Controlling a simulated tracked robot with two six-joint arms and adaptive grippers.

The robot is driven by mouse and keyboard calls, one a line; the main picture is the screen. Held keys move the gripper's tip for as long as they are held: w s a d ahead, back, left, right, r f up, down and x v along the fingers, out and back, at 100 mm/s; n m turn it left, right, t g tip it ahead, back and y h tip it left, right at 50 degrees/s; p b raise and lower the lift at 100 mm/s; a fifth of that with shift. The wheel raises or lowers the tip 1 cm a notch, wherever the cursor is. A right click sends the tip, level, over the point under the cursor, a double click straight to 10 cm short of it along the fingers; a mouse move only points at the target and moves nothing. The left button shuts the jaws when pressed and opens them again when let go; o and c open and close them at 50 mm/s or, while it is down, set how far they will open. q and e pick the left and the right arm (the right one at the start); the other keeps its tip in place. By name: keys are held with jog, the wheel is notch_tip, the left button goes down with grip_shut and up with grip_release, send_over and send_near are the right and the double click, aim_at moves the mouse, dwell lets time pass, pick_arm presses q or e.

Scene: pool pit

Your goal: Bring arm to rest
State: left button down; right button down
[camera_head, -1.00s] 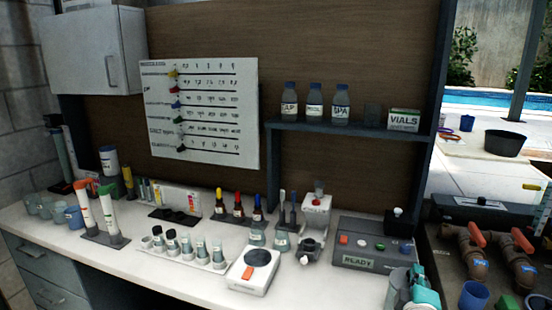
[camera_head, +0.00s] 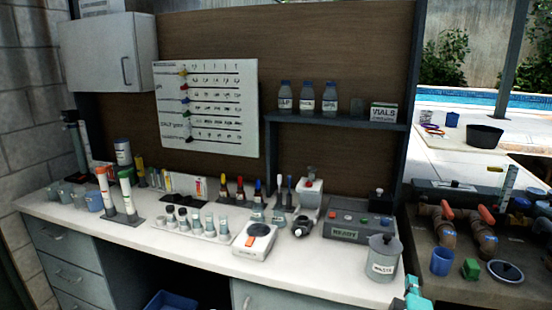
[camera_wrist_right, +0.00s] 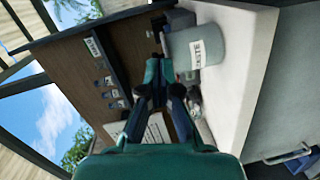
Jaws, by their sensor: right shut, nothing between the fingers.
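My right gripper (camera_head: 412,288) is a small teal piece at the bottom edge of the head view, to the right of the bench front. Most of that arm is cut off there. In the right wrist view the gripper (camera_wrist_right: 158,80) has its fingers together and holds nothing. The grey waste pot (camera_head: 384,258) stands at the bench's right end, just behind the gripper in the head view. It also shows close beside the fingers in the wrist view (camera_wrist_right: 196,46). My left gripper is in neither view.
The white bench (camera_head: 325,272) carries test bottles, a white round-topped device (camera_head: 255,240) and a grey READY box (camera_head: 355,227). Pipes with red-handled valves (camera_head: 484,232), a blue cup (camera_head: 441,262) and a green block (camera_head: 470,269) are at right.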

jog(key=s+a+f+g+y, duration=0.2)
jog(key=s+a+f, duration=0.1)
jog(key=f, duration=0.6)
jog(key=s+a+f+m+g+y, duration=0.1)
jog(key=s+a+f+g+y, duration=0.2)
jog(key=f, duration=0.7)
jog(key=s+a+f+g+y, duration=0.15)
jog(key=s+a+f, duration=0.25)
jog(key=f, duration=0.5)
jog(key=s+a+f+m+g+y, duration=0.1)
jog(key=s+a+f+m+g, duration=0.1)
jog(key=s+m, duration=0.2)
jog(key=s+a+f+m+g+y, duration=0.1)
jog(key=s+a+f+m+g, duration=0.2)
jog(key=s, duration=0.5)
jog(key=s+a+f+m+g+y, duration=0.1)
jog(key=s+a+f+m+g, duration=0.1)
jog(key=s+m, duration=0.3)
jog(key=shift+s+a+f+g+y, duration=0.3)
jog(key=shift+s+a+g+y, duration=0.05)
jog(key=shift+s+a+g, duration=0.45)
